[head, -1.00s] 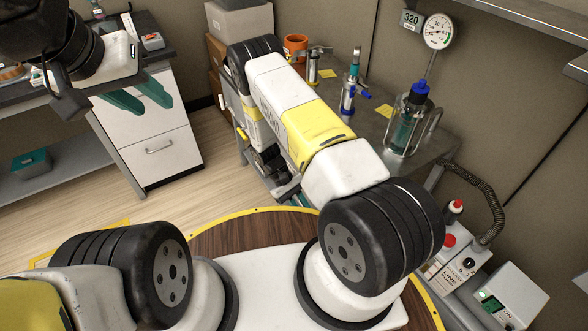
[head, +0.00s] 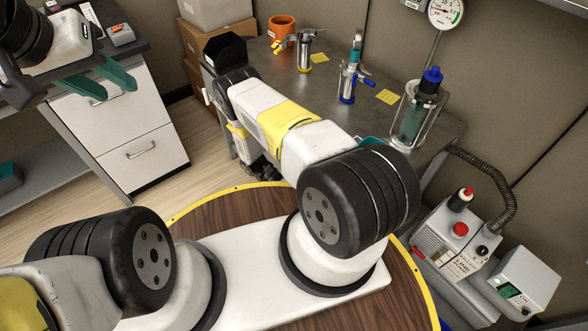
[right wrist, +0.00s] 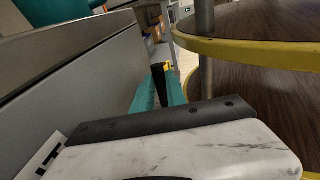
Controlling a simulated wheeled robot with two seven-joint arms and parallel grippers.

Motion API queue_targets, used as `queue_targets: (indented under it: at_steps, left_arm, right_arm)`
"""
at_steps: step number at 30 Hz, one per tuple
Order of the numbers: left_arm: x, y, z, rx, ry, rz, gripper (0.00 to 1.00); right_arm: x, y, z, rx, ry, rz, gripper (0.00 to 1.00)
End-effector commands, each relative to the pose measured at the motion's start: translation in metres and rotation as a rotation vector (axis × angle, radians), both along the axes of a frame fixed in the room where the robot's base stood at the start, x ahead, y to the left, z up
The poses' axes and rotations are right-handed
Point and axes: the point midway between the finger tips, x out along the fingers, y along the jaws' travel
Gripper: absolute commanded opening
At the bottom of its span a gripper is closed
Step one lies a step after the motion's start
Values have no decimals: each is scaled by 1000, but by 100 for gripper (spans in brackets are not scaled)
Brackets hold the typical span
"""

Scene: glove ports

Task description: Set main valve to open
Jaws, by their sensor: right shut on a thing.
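My left gripper (head: 98,82) hangs at the upper left of the head view, its teal fingers apart and empty. My right arm reaches over the bench edge, and its gripper is hidden in the head view. In the right wrist view my right gripper (right wrist: 166,92) has its teal fingers shut on a dark upright piece (right wrist: 160,84) with a yellow patch behind it. I cannot tell whether this piece belongs to the main valve. On the metal bench stand a metal fitting with a blue handle (head: 349,80) and another with a yellow tip (head: 303,52). Neither is plainly marked as the main valve.
A glass vessel with a blue cap (head: 416,115) stands at the bench's right, below a round gauge (head: 446,12). An orange mug (head: 282,30) stands at the back. A grey panel (right wrist: 85,85) runs close beside my right gripper.

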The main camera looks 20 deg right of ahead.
Motion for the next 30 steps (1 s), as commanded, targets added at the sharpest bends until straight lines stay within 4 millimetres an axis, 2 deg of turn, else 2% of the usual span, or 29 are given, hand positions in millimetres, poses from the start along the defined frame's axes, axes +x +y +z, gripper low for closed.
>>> queue_targets:
  at_steps: [15, 16, 18, 19, 30]
  left_arm:
    - [0, 0, 0, 0, 0, 0, 36]
    - [0, 0, 0, 0, 0, 0, 36]
    - [0, 0, 0, 0, 0, 0, 36]
    - [0, 0, 0, 0, 0, 0, 36]
    - [0, 0, 0, 0, 0, 0, 36]
  right_arm:
    - [-2, 0, -1, -4, 14, 0, 0]
    - [-2, 0, -1, -4, 14, 0, 23]
    - [-2, 0, -1, -4, 14, 0, 37]
    - [-2, 0, -1, -4, 14, 0, 39]
    - [3, 2, -1, -4, 13, 1, 39]
